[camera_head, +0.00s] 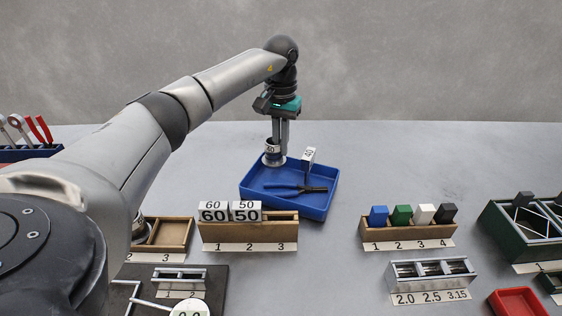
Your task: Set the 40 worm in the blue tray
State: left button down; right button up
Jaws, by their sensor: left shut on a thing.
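My left gripper (281,148) points straight down over the back left of the blue tray (326,200). A white tag marked 40 (309,155) stands at the tray's back right, on a part mostly hidden. Pliers (292,188) lie in the tray. My right gripper is not in view.
A wooden rack (248,232) with 60 and 50 blocks stands in front of the tray. Right are a rack (408,232) of coloured blocks, a metal rack (432,273), a green crate (505,238) and a red tray (517,302). The table behind and right of the tray is clear.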

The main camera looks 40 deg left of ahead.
aim_at(281, 161)
pick_arm(q)
jog(key=shift+f, duration=0.3)
jog(key=shift+f+b, duration=0.35)
jog(key=shift+f, duration=1.5)
jog(key=c, duration=1.4)
grip_release()
jog(key=shift+f, duration=0.2)
jog(key=shift+c, duration=0.2)
jog(key=o, duration=0.4)
jog(key=shift+o, duration=0.2)
jog(key=shift+r, duration=0.1)
